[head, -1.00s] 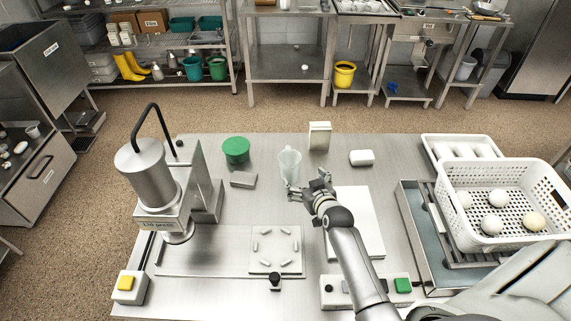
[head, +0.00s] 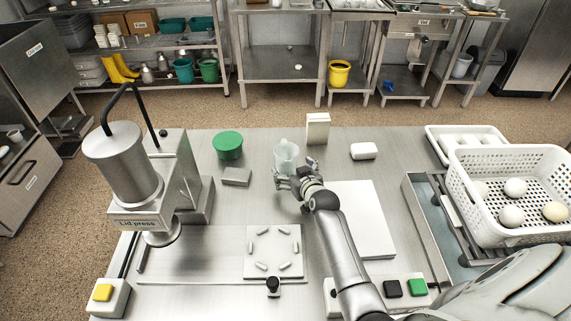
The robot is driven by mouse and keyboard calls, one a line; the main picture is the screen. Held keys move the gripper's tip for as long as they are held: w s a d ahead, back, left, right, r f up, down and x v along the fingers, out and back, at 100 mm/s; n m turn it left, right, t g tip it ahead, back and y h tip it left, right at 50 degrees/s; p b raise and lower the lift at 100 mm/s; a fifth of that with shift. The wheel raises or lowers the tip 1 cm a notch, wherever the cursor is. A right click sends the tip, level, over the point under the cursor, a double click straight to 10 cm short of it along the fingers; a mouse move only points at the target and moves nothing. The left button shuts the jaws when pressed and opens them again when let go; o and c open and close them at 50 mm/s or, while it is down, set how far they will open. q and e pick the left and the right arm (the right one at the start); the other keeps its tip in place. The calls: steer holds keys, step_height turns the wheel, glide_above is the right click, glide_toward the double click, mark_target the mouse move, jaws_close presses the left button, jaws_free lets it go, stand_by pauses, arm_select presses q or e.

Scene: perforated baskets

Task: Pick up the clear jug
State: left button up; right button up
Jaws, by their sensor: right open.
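The clear jug (head: 286,154) stands upright on the steel table, right of the green round lid or tub. It is translucent and pale. My right gripper (head: 294,178) is open at the jug's near side, its fingers overlapping the jug's lower part in the head view. I cannot tell whether the fingers touch the jug. The jug's base is partly hidden by the gripper. My left gripper is not in view.
A lid press (head: 130,185) stands at the left. A green tub (head: 228,145), grey block (head: 236,177), cream box (head: 318,128) and white block (head: 364,151) are near the jug. A white perforated basket (head: 465,205) with balls is at the right.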

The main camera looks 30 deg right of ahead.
steer(key=shift+r+b+x, duration=0.15)
steer(key=shift+b+x, duration=0.95)
steer(key=shift+r+b+x, duration=0.15)
steer(key=shift+b+x, duration=0.9)
steer(key=shift+x, duration=0.1)
steer(key=shift+w+b, duration=0.3)
steer(key=shift+w, duration=0.25)
steer(key=shift+r, duration=0.1)
steer(key=c, duration=1.1)
steer(key=shift+c, duration=0.2)
